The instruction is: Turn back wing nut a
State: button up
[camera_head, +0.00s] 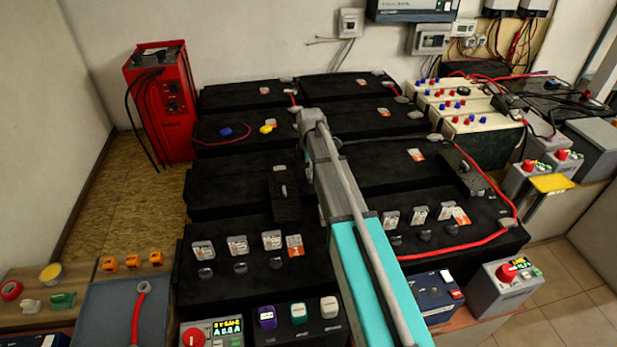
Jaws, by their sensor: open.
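Two small black blocks stand on the black batteries, each with a small light metal piece on it that may be a wing nut. One block (286,207) is left of my arm, its metal piece (283,190) on top. The other block (461,183) is to the right, with its metal piece (466,167). I cannot tell which one is wing nut a, or how far either is turned. My arm reaches from the bottom over the middle of the batteries. I cannot make out my gripper; my arm may hide it.
A red charger (160,115) with black cables stands at the back left. A red cable (455,247) runs along the right battery's front. Cream batteries (480,130) stand at the right. Small labelled parts (238,246) sit on the front battery.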

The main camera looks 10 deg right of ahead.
jog(key=shift+f+b, duration=0.7)
jog(key=shift+f, duration=0.3)
jog(key=c, duration=0.9)
jog(key=shift+o, duration=0.2)
jog(key=shift+a, duration=0.1)
